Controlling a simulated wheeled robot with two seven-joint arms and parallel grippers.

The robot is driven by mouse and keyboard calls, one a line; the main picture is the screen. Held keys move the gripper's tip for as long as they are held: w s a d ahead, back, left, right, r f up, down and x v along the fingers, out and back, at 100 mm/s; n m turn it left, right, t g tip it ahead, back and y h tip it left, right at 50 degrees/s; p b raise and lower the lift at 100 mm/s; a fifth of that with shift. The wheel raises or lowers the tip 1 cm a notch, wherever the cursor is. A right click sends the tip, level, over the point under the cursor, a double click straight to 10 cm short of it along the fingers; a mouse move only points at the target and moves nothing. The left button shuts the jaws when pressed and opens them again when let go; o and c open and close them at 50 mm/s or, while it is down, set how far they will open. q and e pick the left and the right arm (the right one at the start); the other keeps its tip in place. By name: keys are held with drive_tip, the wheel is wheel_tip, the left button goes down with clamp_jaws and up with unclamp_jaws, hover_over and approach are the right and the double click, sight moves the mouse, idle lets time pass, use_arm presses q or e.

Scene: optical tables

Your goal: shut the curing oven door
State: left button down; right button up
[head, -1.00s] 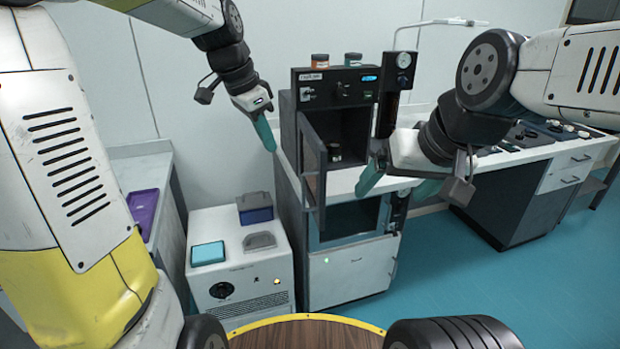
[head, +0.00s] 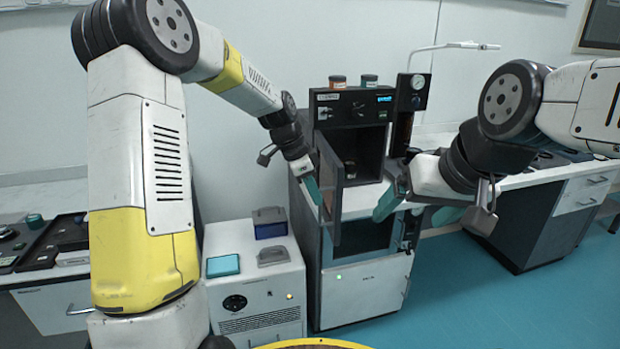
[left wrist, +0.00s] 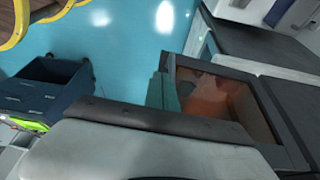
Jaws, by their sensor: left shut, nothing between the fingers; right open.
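The curing oven (head: 352,108) is a dark box standing on a white-topped cabinet. Its door (head: 330,190) is hinged on the left and stands open toward me, leaving the dark chamber in view with a small jar (head: 350,168) inside. My left gripper (head: 314,193) is shut and empty, just left of the door; I cannot tell whether it touches. In the left wrist view its teal fingers (left wrist: 162,92) are together beside the door's framed brownish window (left wrist: 215,108). My right gripper (head: 418,210) is open and empty, in front and right of the oven.
Two jars (head: 337,82) stand on the oven top. A gauge column (head: 411,110) stands right of it. A white unit (head: 255,290) with a teal box and a blue box on top is at lower left. Open floor (head: 480,285) lies to the right.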

use_arm(q)
drive_tip(key=shift+w+d+r, duration=0.1)
drive_tip(key=shift+w+d, duration=0.1)
drive_tip(key=shift+d, duration=0.65)
drive_tip(key=shift+w+d+r, duration=0.1)
drive_tip(key=shift+w+d, duration=0.1)
drive_tip(key=shift+d, duration=0.65)
drive_tip(key=shift+d, duration=0.1)
